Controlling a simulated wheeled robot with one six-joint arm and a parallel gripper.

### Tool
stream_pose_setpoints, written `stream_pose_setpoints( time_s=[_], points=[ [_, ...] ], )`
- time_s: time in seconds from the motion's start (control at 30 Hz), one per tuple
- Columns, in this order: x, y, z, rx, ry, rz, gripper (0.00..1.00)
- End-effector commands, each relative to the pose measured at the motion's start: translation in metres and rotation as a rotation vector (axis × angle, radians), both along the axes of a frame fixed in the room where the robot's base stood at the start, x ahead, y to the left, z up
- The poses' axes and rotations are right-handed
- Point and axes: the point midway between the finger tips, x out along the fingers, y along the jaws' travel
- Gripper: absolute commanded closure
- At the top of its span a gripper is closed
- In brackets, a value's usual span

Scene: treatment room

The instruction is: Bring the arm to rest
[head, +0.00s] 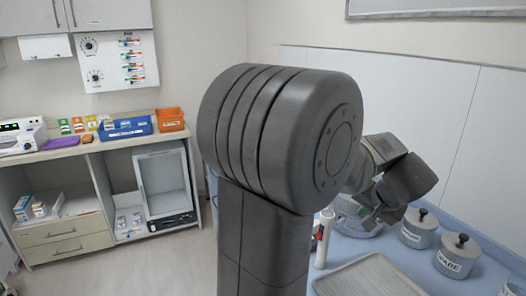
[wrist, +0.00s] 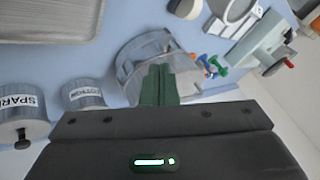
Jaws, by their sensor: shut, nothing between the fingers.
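My arm fills the middle of the head view, with a large grey joint in front. My gripper (head: 372,213) is at the right of that view, above the blue worktop and partly hidden by my own arm links. In the wrist view the two dark green fingers of my gripper (wrist: 158,84) are together, with nothing between them. Behind the fingertips is a round metal and glass holder (wrist: 140,50); I cannot tell whether they touch it.
The blue worktop (head: 405,257) holds a grey tray (head: 368,279) and metal canisters (head: 418,229) (head: 456,256). Small coloured items (wrist: 208,66) lie beside the holder. A shelf unit with a blue bin (head: 125,128) and an orange bin (head: 170,119) stands at the left. Open floor lies between.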

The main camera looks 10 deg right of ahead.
Motion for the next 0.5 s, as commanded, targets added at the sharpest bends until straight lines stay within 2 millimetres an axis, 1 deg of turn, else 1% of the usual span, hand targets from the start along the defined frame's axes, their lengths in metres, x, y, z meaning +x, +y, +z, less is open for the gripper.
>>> stream_pose_setpoints(
  time_s=[0.17, 0.5],
  points=[
    [0.011, 0.001, -0.016, 0.004, 0.003, 0.002, 1.00],
    [0.052, 0.002, -0.067, 0.005, 0.003, 0.003, 1.00]
  ],
)
